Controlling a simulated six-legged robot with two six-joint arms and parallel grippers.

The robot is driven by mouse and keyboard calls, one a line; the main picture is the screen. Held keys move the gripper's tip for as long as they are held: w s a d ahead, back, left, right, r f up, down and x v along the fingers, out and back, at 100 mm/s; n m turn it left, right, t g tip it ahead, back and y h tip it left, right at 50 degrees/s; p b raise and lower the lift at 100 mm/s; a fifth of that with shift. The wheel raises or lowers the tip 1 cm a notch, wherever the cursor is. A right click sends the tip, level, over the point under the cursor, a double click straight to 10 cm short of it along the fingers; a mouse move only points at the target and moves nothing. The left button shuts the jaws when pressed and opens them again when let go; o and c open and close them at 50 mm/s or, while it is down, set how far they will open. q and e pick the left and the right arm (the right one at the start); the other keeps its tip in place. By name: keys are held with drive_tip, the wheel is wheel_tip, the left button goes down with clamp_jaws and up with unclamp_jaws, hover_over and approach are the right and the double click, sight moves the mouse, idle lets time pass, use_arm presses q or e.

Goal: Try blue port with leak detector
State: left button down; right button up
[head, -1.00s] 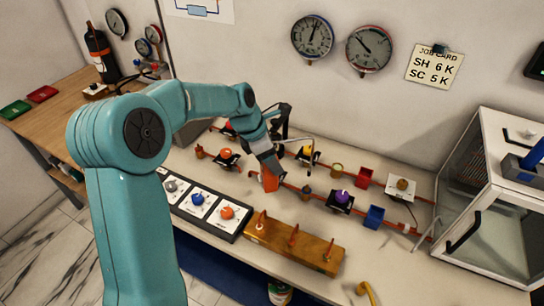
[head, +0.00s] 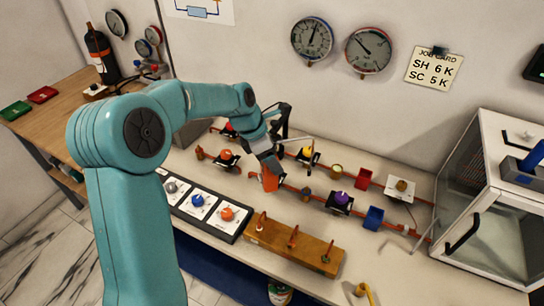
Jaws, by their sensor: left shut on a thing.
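My left gripper (head: 268,160) is shut on an orange, box-like tool, which looks like the leak detector (head: 271,181). It is held over the middle of the bench, close to the lower copper pipe; whether it touches the pipe I cannot tell. A thin bent rod shows beside the gripper; I cannot tell if it belongs to the tool. The blue port (head: 373,218), a small square blue piece, sits at the lower pipe, well to the right of the gripper and apart from it. My right gripper is not in view.
A red square piece (head: 364,178) and a purple-knobbed valve (head: 341,198) sit near the blue port. A wooden rack (head: 292,247) and a knob panel (head: 200,205) line the front. A glass-fronted cabinet (head: 490,235) stands at right. Two gauges hang on the wall.

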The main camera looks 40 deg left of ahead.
use_arm(q)
drive_tip(key=shift+r+p, duration=0.35)
drive_tip(key=shift+r, duration=0.4)
wheel_tip(320, 180, up, 2)
drive_tip(key=shift+s+r+p, duration=0.1)
drive_tip(key=shift+r+p, duration=0.1)
drive_tip(key=shift+p, duration=0.8)
drive_tip(key=shift+r+p, duration=0.65)
drive_tip(key=shift+p, duration=0.05)
drive_tip(key=shift+r, duration=0.15)
wheel_tip(320, 180, up, 2)
